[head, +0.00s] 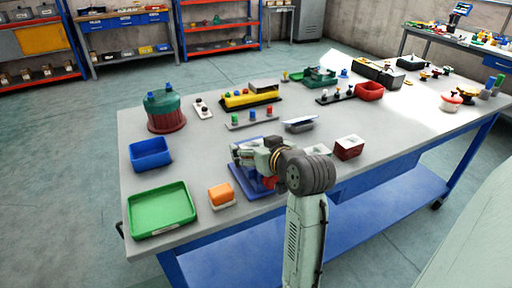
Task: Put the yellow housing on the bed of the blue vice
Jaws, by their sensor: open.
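A blue flat-based fixture (238,184), which looks like the blue vice, lies near the front edge of the table. My arm and gripper hide much of it, so I cannot see its bed clearly. My gripper (242,156) is open above or close over this fixture; the height between them is hard to tell. A long yellow body (236,101) with dark and grey parts stands farther back on a black base. It may be the yellow housing. An orange-yellow block (220,193) sits on a pale pad left of the blue fixture. Nothing clearly shows between my fingers.
Small colored pegs stand mid-table. Bare tabletop lies between the blue bin and the fixture.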

